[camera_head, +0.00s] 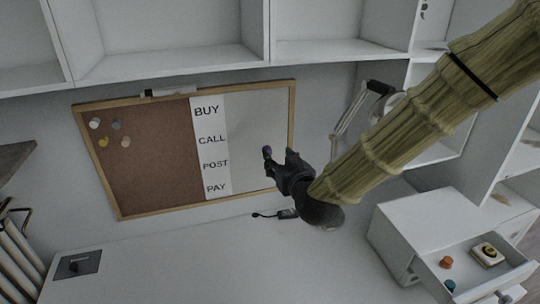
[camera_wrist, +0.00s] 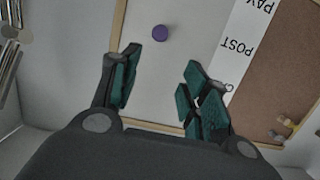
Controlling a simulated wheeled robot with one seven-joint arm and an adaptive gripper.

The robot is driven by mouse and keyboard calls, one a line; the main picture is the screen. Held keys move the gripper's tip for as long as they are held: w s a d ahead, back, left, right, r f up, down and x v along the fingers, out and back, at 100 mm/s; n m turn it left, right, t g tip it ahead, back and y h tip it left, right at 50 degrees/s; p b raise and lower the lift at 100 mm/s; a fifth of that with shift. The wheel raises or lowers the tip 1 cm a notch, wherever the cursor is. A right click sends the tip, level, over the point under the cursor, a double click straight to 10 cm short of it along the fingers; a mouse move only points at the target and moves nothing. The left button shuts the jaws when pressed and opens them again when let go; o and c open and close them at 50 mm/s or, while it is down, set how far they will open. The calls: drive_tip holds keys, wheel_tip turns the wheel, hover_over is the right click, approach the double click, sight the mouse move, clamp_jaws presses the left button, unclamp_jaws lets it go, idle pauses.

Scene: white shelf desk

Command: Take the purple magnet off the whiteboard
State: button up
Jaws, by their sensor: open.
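The purple magnet (camera_wrist: 160,33) is a small round disc on the white part of the whiteboard (camera_wrist: 190,62). In the wrist view it lies beyond my fingertips, between the lines of the two fingers and a little nearer the left one. My gripper (camera_wrist: 160,80) is open with nothing between its teal finger pads. In the head view the magnet (camera_head: 267,150) shows as a dark purple spot right beside the tip of my gripper (camera_head: 276,161). My gripper and arm come to the board from the right there. I cannot tell whether a fingertip touches it.
The board has a wooden frame, a word strip (camera_head: 211,146) and a cork half (camera_head: 150,160) with several pins. A lamp (camera_head: 350,115) stands right of it. An open drawer (camera_head: 470,272) holds small coloured items at the right. The desk below is mostly clear.

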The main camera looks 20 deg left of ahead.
drive_tip(key=f+p+x, duration=0.1)
drive_tip(key=f+x, duration=0.1)
drive_tip(key=x, duration=1)
drive_tip(key=shift+d, duration=0.4)
drive_tip(key=c, duration=0.8)
